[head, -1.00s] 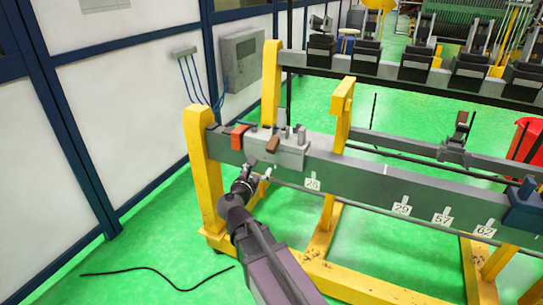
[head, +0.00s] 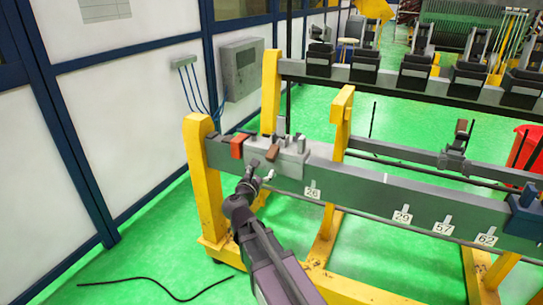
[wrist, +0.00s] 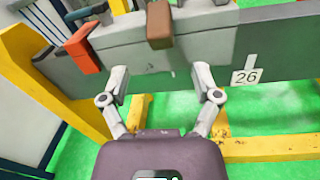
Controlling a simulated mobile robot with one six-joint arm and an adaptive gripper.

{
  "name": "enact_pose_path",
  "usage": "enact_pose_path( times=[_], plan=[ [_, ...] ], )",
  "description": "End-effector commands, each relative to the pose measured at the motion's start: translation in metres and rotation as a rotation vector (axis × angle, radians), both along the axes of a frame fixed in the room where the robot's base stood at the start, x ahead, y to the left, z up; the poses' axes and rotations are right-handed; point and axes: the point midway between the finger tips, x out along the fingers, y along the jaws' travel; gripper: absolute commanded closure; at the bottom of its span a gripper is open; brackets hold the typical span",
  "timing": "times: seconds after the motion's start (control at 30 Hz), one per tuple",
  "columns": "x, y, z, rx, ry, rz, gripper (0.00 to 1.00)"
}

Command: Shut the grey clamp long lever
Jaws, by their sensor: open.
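The grey clamp (head: 292,160) sits on the left end of the long grey beam. A brown grip (head: 272,152) projects from its front, and it also shows in the wrist view (wrist: 159,25); I cannot tell for sure that it is the long lever's end. My gripper (head: 261,170) is just in front of the clamp, low on the beam's near face. In the wrist view my gripper (wrist: 160,79) is open and empty, its two fingers spread either side of the space below the brown grip. The grip lies beyond the fingertips, apart from them.
A red-orange block (head: 238,146) sits on the beam left of the clamp, close to the left finger in the wrist view (wrist: 83,47). A yellow post (head: 203,180) stands at the beam's left end. A label 26 (head: 312,190) is on the beam's front.

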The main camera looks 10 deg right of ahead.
Motion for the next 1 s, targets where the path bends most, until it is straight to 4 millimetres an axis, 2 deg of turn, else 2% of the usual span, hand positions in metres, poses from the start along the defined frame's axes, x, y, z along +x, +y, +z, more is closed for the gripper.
enact_pose_path(
  times=[0.1,0.5,0.73,1.0],
  plan=[
    [0.019,-0.01,0.0,0.0,0.0,-0.003,0.19],
    [0.069,-0.04,0.0,0.0,0.0,-0.001,0.19],
    [0.083,-0.05,0.0,0.0,0.0,-0.001,0.19],
    [0.086,-0.052,0.0,0.0,0.0,0.001,0.19]
  ],
)
